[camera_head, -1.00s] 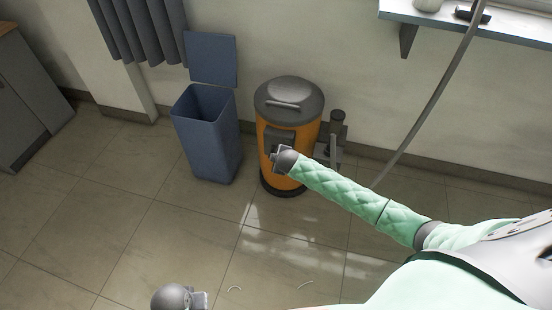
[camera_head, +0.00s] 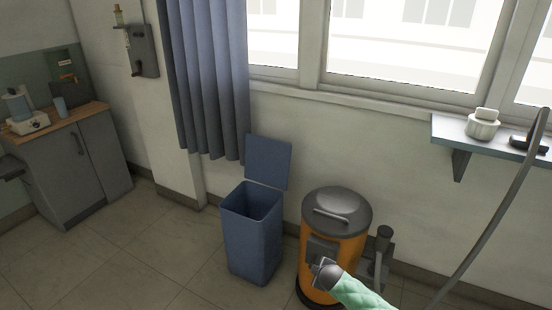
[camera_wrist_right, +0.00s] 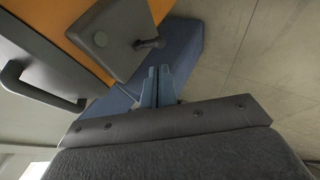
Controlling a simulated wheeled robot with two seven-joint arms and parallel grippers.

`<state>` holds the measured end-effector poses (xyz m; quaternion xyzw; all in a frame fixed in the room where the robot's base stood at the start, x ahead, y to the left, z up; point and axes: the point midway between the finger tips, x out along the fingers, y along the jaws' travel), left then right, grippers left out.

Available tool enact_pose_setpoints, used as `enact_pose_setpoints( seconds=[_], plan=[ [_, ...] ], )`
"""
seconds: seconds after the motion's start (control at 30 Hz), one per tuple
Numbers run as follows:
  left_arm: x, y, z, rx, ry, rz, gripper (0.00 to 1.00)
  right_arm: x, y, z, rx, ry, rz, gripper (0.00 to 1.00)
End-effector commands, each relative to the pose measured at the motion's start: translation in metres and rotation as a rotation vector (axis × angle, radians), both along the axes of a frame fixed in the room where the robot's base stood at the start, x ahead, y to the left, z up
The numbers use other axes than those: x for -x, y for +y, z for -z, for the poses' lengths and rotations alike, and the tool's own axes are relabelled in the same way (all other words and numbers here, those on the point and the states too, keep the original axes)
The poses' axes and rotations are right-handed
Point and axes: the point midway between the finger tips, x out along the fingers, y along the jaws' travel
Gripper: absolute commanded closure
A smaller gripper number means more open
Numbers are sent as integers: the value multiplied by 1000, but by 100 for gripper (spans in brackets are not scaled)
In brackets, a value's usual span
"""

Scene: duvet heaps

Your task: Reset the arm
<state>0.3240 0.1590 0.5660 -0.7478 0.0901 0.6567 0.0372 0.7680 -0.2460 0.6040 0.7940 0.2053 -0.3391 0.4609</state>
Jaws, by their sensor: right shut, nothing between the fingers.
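My right arm, in a green quilted sleeve, comes in at the bottom of the head view. Its gripper (camera_head: 322,267) is in front of the orange canister (camera_head: 316,276) with its grey domed lid. In the right wrist view my right gripper's two blue-grey fingers (camera_wrist_right: 158,72) are together with nothing between them. That view also shows the canister's orange side (camera_wrist_right: 84,24) and a grey box with a small lever (camera_wrist_right: 112,38) close by. I cannot tell whether the gripper touches the canister. My left gripper is not in view.
A blue bin (camera_head: 252,240) with its lid raised stands left of the canister. A grey cabinet (camera_head: 80,165) with a wooden top is at the left. A wall shelf (camera_head: 470,148) and a grey hose (camera_head: 500,215) are at the right. The tiled floor (camera_head: 130,250) at the left is clear.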

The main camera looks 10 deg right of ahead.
Motion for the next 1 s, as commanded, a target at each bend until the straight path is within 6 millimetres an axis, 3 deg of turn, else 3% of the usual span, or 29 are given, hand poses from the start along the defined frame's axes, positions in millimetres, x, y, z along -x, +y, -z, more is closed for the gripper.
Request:
enact_pose_setpoints(
  seconds=[0.27,0.4,0.57,0.77,1.0],
  plan=[
    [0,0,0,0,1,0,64,12,-10,1,-9,71,127,100],
    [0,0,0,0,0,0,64,14,-10,-33,-29,80,214,100],
    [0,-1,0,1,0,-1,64,16,5,-76,-91,75,297,100],
    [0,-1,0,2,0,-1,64,51,28,-97,-184,114,389,100],
    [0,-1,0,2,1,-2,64,109,48,-94,-280,186,478,100]
  ],
)
